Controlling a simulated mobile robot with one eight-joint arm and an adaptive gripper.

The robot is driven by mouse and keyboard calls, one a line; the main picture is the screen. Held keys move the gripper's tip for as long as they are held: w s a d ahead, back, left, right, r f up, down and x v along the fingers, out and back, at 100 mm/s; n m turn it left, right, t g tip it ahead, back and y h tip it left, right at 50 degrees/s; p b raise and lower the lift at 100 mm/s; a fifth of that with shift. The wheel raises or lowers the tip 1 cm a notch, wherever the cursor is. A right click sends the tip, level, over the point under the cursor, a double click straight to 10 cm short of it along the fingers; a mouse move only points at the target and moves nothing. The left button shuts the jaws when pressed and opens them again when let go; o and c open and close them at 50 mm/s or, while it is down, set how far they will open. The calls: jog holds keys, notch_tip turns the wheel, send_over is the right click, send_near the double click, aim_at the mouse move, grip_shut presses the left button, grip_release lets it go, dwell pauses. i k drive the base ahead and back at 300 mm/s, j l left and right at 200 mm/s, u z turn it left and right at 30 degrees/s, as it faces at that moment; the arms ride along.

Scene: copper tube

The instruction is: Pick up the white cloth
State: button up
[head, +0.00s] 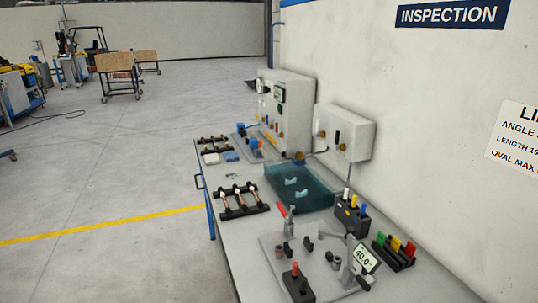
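A small white piece that looks like the folded white cloth (211,158) lies on the grey workbench (232,262), near its far left edge. A similar light blue piece (231,156) lies just to its right. Both are small in the picture, and I cannot make out their folds. A black rack (213,143) stands just behind them. My gripper is not in the head view.
A rack with copper tubes (240,201) stands in front of the cloths. A blue transparent tray (280,200), grey boxes (286,100) and a gauge fixture (338,262) occupy the right side. Open floor (110,185) lies left of the bench.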

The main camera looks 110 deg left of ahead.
aim_at(211, 159)
jog(key=u, duration=4.1)
